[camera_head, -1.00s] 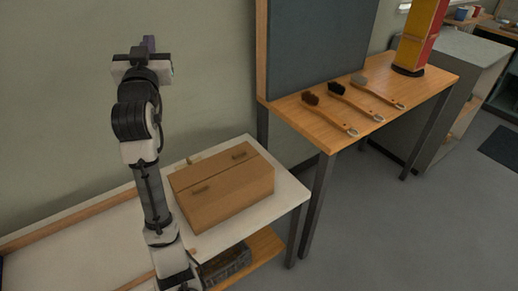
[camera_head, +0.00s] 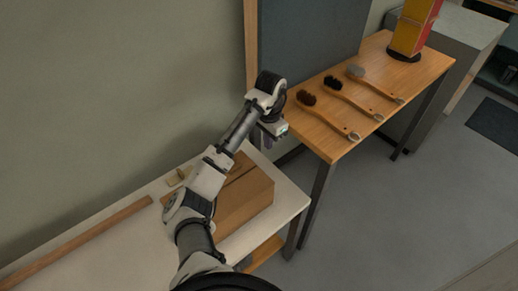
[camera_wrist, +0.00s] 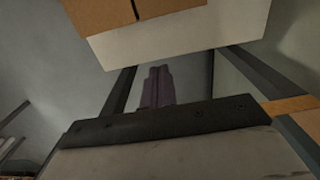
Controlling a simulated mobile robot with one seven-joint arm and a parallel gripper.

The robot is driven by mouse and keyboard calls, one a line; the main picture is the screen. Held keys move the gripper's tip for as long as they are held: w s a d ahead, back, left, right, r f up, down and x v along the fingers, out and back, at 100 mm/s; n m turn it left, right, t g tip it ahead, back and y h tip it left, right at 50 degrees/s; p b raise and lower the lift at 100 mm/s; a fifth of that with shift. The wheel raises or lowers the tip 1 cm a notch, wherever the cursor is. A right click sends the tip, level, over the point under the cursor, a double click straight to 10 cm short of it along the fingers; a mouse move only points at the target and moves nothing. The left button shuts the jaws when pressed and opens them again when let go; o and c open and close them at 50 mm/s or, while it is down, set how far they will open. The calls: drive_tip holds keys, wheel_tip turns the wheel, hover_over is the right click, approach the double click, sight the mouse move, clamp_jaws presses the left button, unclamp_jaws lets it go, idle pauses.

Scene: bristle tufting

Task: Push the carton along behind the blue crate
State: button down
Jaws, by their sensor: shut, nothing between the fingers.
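The brown cardboard carton (camera_head: 248,196) sits on the white tabletop (camera_head: 284,208), near its right end, partly hidden behind my arm. My gripper (camera_head: 267,142) is above and beyond the carton's far right corner, its fingers pointing down. In the wrist view my gripper's purple fingers (camera_wrist: 157,86) are together with nothing between them. The carton also shows at the top of the wrist view (camera_wrist: 105,14), apart from the fingers. I see no blue crate in the current views.
A wooden strip (camera_head: 90,237) runs along the back of the white table. A small pale block (camera_head: 177,177) lies behind the carton. The wooden bench (camera_head: 322,143) at right holds several brushes (camera_head: 335,100) and a red-yellow column (camera_head: 415,25). A dark board (camera_head: 310,45) stands behind.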

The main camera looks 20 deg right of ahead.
drive_tip(key=f, duration=0.3)
drive_tip(key=f+p, duration=0.1)
drive_tip(key=f, duration=0.5)
drive_tip(key=shift+s+a+f, duration=0.1)
drive_tip(key=shift+s+a, duration=0.15)
drive_tip(key=shift+s+a+p, duration=0.15)
drive_tip(key=shift+a+p, duration=0.15)
drive_tip(key=shift+a, duration=0.2)
drive_tip(key=shift+s+a+p, duration=0.15)
drive_tip(key=shift+a+p, duration=0.15)
drive_tip(key=shift+a, duration=0.2)
drive_tip(key=shift+s+a, duration=0.25)
drive_tip(key=shift+a, duration=0.4)
drive_tip(key=shift+f, duration=0.15)
